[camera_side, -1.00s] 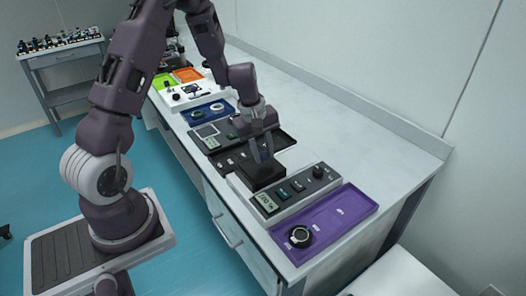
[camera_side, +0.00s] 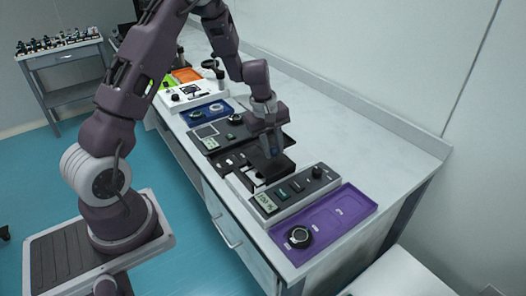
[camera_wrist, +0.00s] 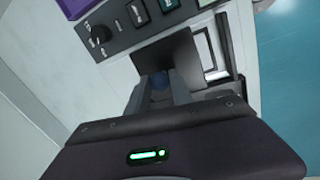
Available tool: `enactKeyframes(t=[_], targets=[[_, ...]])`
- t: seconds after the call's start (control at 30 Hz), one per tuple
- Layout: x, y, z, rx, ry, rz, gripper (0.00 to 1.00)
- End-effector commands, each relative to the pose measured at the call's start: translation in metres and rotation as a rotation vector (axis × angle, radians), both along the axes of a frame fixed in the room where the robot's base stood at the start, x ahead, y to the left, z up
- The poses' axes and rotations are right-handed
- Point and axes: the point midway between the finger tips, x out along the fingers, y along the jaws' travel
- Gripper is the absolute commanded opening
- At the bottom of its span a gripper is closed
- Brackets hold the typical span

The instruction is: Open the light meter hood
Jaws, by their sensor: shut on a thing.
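The light meter (camera_side: 290,196) is a grey unit with a green display, buttons and a knob; it also shows in the wrist view (camera_wrist: 122,30). Its black hood (camera_side: 270,164) is tilted up at the meter's left end, and a white-framed opening (camera_wrist: 205,50) shows beside it in the wrist view. My gripper (camera_side: 269,146) is shut on the edge of the hood (camera_wrist: 175,50), whose dark plate stands in front of the fingers (camera_wrist: 162,90) in the wrist view. The exact finger contact is partly hidden.
A purple tray (camera_side: 335,215) with a round black-and-silver part (camera_side: 300,237) lies at the near end. Behind the meter are a black tray (camera_side: 228,159), a grey instrument (camera_side: 208,131) and a blue tray (camera_side: 205,110). The bench top to the right is clear.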

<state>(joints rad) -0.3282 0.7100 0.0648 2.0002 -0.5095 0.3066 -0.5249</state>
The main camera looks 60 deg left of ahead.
Motion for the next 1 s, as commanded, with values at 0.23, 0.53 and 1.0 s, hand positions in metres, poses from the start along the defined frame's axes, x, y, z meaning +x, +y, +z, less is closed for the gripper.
enactKeyframes(t=[0.23,0.53,1.0], targets=[[0.063,0.000,0.000,0.003,-0.003,-0.002,0.00],[0.082,0.000,0.001,0.003,-0.004,-0.001,0.00],[0.082,0.000,0.001,0.003,-0.004,-0.001,0.48]])
